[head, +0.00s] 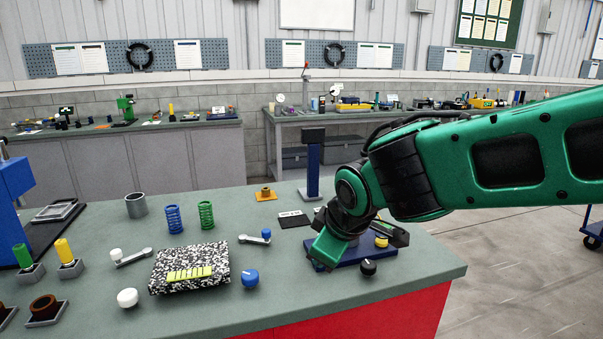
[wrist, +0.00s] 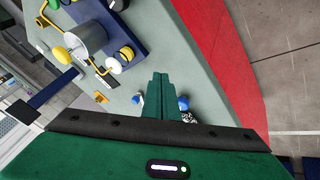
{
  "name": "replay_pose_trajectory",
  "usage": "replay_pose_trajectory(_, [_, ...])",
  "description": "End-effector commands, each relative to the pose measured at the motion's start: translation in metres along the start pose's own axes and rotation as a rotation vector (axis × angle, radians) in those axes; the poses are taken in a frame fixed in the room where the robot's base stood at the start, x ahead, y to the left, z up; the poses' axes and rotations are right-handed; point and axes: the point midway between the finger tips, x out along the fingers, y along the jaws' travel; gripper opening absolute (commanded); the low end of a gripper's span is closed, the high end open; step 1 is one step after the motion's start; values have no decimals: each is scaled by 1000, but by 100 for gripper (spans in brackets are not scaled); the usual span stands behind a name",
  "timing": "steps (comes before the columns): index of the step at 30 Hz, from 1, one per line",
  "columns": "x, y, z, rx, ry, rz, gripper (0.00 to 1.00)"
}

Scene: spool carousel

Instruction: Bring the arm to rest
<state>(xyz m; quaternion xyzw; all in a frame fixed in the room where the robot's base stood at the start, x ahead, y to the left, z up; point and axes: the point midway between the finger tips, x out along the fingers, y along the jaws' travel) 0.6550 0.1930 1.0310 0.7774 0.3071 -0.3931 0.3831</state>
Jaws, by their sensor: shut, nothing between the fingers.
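My gripper (head: 326,256) hangs at the end of my green arm, over the front right of the bench, in front of the spool carousel (head: 345,253). In the wrist view my gripper's green fingers (wrist: 160,92) are together, with nothing between them. The carousel shows there as a blue base with a grey drum (wrist: 86,40), bent yellow rods and yellow and white round ends, to the left of the fingers and apart from them. In the head view my arm hides most of the carousel; a yellow piece (head: 381,241) and a black knob (head: 368,267) show beside it.
The grey-green bench (head: 290,300) has a red front (wrist: 215,40). A speckled block (head: 190,268), a blue knob (head: 250,279), blue and green springs (head: 206,215), a grey cup (head: 136,205) and a blue post (head: 313,170) stand on it. Open floor (head: 510,270) lies at the right.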

Motion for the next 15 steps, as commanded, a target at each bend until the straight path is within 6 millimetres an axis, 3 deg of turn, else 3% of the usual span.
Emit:
replay_pose_trajectory(5, [-6,35,59,168,-94,22,0])
replay_pose_trajectory(8, [-15,56,110,317,-170,38,0])
replay_pose_trajectory(12, [-37,74,198,586,-294,58,0])
replay_pose_trajectory(15, [-58,73,261,799,-381,68,0])
